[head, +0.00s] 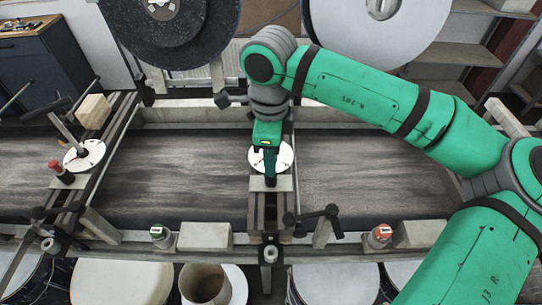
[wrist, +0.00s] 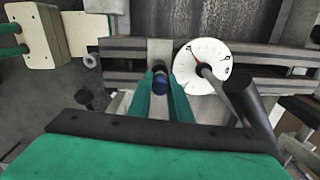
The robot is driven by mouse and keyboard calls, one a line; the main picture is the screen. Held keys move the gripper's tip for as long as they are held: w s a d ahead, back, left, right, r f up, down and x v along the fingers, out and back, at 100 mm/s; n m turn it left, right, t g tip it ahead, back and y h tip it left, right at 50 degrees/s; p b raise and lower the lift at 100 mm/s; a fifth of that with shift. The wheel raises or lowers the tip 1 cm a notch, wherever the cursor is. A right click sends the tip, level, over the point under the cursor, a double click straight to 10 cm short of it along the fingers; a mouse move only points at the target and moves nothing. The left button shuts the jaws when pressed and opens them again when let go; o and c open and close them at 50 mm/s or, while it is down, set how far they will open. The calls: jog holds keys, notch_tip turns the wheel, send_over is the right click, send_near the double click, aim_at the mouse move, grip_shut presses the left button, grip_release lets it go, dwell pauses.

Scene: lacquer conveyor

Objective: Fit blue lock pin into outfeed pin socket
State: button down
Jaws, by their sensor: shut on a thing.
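My gripper (wrist: 161,92) is shut on the blue lock pin (wrist: 161,82), whose dark blue end shows between the two green fingertips in the wrist view. In the head view my gripper (head: 269,172) points down over the middle rail, in front of a white dial. A pale grey block (wrist: 160,50) lies across the rail just past the pin in the wrist view, and the same block shows under the fingertips in the head view (head: 283,184). I cannot make out the socket's opening, nor whether the pin is in it or above it.
The white dial (wrist: 203,66) and a black lever (wrist: 245,98) stand close right of the fingers in the wrist view. Black clamp handles (head: 318,218) stand by the rail. A red-topped knob (head: 55,166) and a second dial (head: 84,155) are at left. The dark belt (head: 180,180) is clear.

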jog(key=shift+f, duration=0.25)
jog(key=c, duration=1.5)
grip_release()
jog(key=shift+s, duration=0.1)
jog(key=shift+c, duration=0.2)
notch_tip(320, 180, up, 10)
jog(key=shift+r, duration=0.45)
jog(key=shift+f, duration=0.1)
